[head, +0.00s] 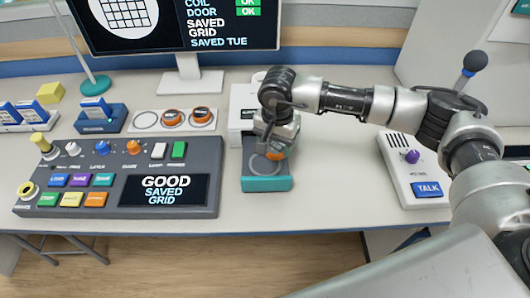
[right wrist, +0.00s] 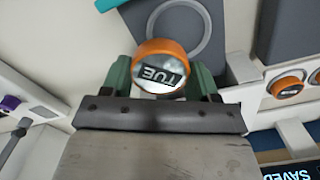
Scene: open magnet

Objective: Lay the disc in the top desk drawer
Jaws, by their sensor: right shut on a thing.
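The disc is an orange-rimmed puck with a pale top marked TUE, clear in the right wrist view (right wrist: 161,62). My right gripper (right wrist: 160,78) is shut on it, with green fingers on both sides. In the head view the gripper (head: 275,146) points down over the open drawer (head: 266,184), which has a teal front and a grey floor with a ring outline. Only an orange edge of the disc shows there. In the wrist view the disc overlaps part of the ring (right wrist: 178,30); I cannot tell whether it touches the floor. My left gripper is out of view.
A white unit (head: 240,112) stands behind the drawer. Left of it, a white holder (head: 145,130) has two orange discs and one empty ring. A grey control console (head: 130,205) stands at the left, and a white TALK intercom (head: 410,175) at the right.

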